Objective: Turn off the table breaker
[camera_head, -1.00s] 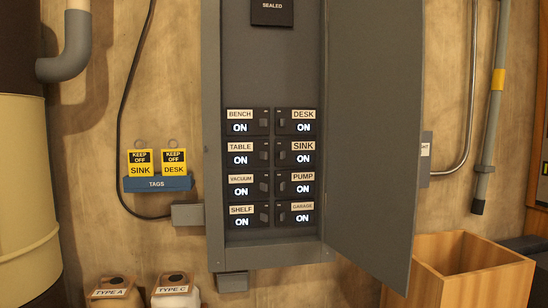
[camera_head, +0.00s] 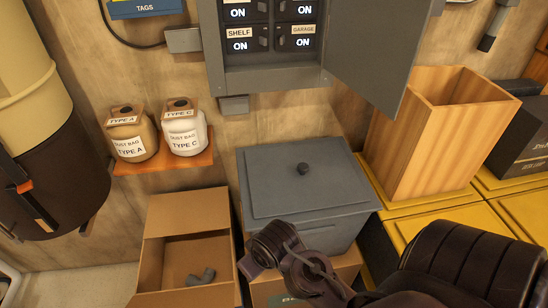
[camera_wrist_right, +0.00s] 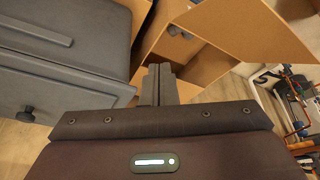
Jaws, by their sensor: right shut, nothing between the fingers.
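The breaker panel (camera_head: 285,78) is only partly in the head view, at the top. Its lowest rows show, with the shelf breaker (camera_head: 240,41) and the garage breaker (camera_head: 300,38) both reading ON. The table breaker is out of view above the frame. The panel door (camera_head: 385,50) stands open to the right. My right gripper (camera_wrist_right: 159,72) is shut and empty in the right wrist view, low down and well below the panel, near the grey bin and a cardboard box. My left gripper is not in view.
A grey lidded bin (camera_head: 300,185) stands below the panel, beside an open cardboard box (camera_head: 185,215). Two dust bag jars (camera_head: 184,128) sit on a small shelf. A wooden box (camera_head: 430,140) rests on yellow-lidded crates (camera_head: 425,208) at right.

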